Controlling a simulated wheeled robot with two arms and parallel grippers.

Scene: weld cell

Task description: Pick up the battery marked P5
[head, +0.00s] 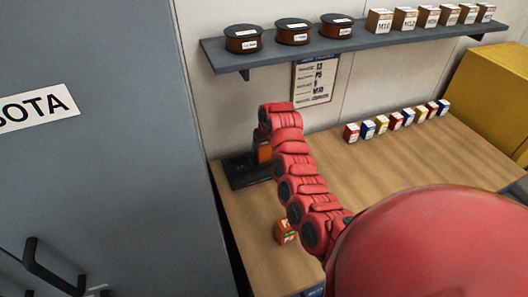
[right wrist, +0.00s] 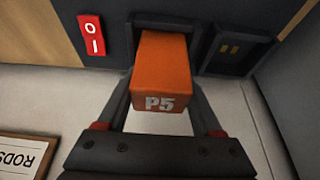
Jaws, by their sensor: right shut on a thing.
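An orange battery marked P5 (right wrist: 161,82) fills the middle of the right wrist view. Its far end meets a bay of the dark charger (right wrist: 241,52); I cannot tell how deep it sits. My right gripper (right wrist: 163,92) is shut on the battery, one finger along each side. In the head view the orange battery (head: 264,151) shows partly behind my red right arm, above the charger base (head: 243,176) at the bench's back left. The right gripper is largely hidden there by the arm. My left gripper is not in view.
A red O/I switch (right wrist: 91,35) and an empty bay (right wrist: 230,48) flank the battery. An orange box (head: 285,231) stands on the wooden bench (head: 340,175). Several small boxes line the back. A shelf (head: 350,44) with spools hangs above. A grey cabinet (head: 90,170) stands left.

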